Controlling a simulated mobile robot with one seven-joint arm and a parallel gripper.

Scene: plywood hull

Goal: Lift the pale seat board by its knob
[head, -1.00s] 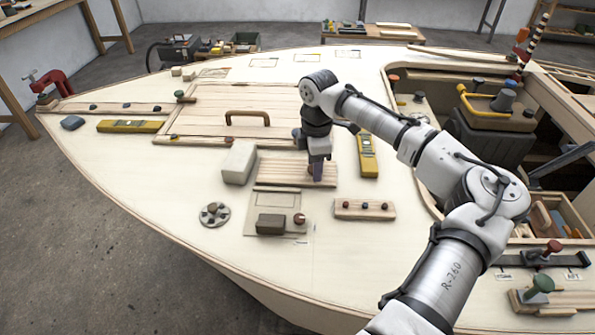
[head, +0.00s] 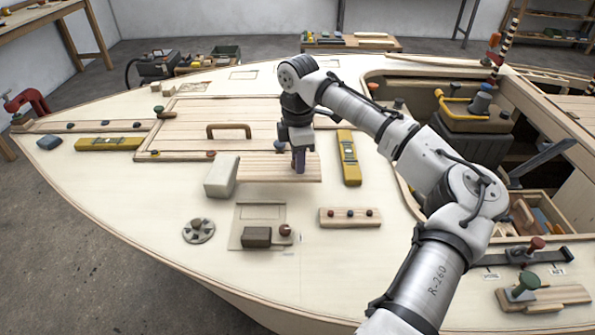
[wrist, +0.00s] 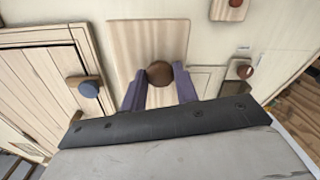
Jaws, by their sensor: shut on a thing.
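The pale seat board (head: 262,170) is held above the pale deck in the head view, and a strip of bare deck shows below its near edge. My gripper (head: 298,164) points down at the board's right half and hides the knob there. In the wrist view the board (wrist: 125,50) lies beyond my fingers. Its round brown knob (wrist: 159,73) sits between the two purple fingers of my gripper (wrist: 159,88), which are shut on it. The board looks roughly level.
A pale block (head: 221,177) stands left of the board and a yellow level (head: 348,157) lies to its right. Nearer are a dark block (head: 257,237), a round plate (head: 198,231) and a strip with several knobs (head: 349,217). A handled hatch (head: 190,125) lies behind.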

